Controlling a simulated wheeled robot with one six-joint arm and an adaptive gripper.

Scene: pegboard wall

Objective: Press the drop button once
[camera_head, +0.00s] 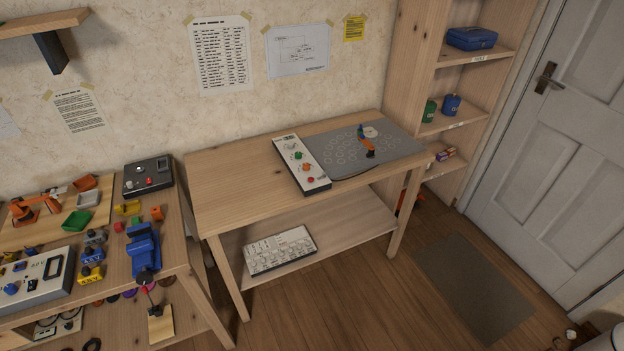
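A white control panel (302,162) lies on the middle wooden table, at the left edge of a grey mat (345,160). It carries a green knob (298,156), an orange knob (306,168) and a small red button (311,180) at its near end. A small dark display (286,139) is at its far end. The labels are too small to read, so I cannot tell which control is the drop button. A small orange and black device (368,146) stands on the mat, next to a white round piece (370,132). My gripper is not in view.
The middle table (235,190) has bare wood left of the panel. Its lower shelf holds a white panel (279,250). A cluttered bench with a blue vise (143,250) stands at left. A shelf unit (415,70) and white door (560,130) are at right. Open floor (370,290) lies in front.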

